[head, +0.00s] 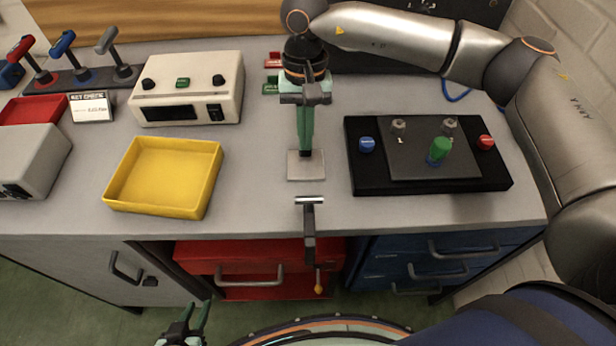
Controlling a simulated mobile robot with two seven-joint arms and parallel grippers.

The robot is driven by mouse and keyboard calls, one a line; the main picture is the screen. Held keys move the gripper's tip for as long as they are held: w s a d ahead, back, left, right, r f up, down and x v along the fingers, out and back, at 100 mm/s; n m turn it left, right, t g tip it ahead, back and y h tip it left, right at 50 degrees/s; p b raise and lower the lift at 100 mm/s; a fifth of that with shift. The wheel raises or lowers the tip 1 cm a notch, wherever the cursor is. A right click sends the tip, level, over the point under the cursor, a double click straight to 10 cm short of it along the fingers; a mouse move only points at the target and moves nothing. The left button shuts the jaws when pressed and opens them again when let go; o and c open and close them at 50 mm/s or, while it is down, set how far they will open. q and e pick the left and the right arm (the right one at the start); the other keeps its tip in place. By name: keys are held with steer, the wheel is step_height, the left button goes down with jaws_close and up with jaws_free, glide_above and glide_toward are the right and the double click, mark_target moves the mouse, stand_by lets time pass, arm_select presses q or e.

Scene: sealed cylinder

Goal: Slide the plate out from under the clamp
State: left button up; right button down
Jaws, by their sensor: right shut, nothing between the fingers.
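A small pale square plate (306,174) lies flat on the bench near its front edge. A dark T-shaped piece with a silver bar (310,201), perhaps the clamp, stands at the bench edge just in front of it. The two look apart from here. My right gripper (305,153) points straight down with its fingers together and empty, its tips over the back part of the plate. I cannot tell if they touch it. My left gripper (197,308) is open and empty, low in front of the bench.
A black fixture (360,183) with a grey panel (415,165), a green cylinder (439,150) and blue and red knobs is on the right. A yellow tray (165,172) and a white instrument box (190,88) are on the left. Bare bench lies either side of the plate.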

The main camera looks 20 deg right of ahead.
arm_select(q)
steer(key=shift+s, duration=0.15)
arm_select(e)
steer(key=shift+s+d+f, duration=0.1)
steer(key=shift+d+f, duration=0.1)
steer(key=shift+f, duration=0.2)
steer(key=shift+r, duration=0.1)
steer(key=shift+r+p, duration=0.35)
steer(key=shift+r, duration=0.25)
arm_select(q)
steer(key=shift+r, duration=0.1)
arm_select(e)
steer(key=shift+r, duration=0.1)
arm_select(q)
steer(key=shift+d, duration=0.15)
arm_select(e)
steer(key=shift+a, duration=0.15)
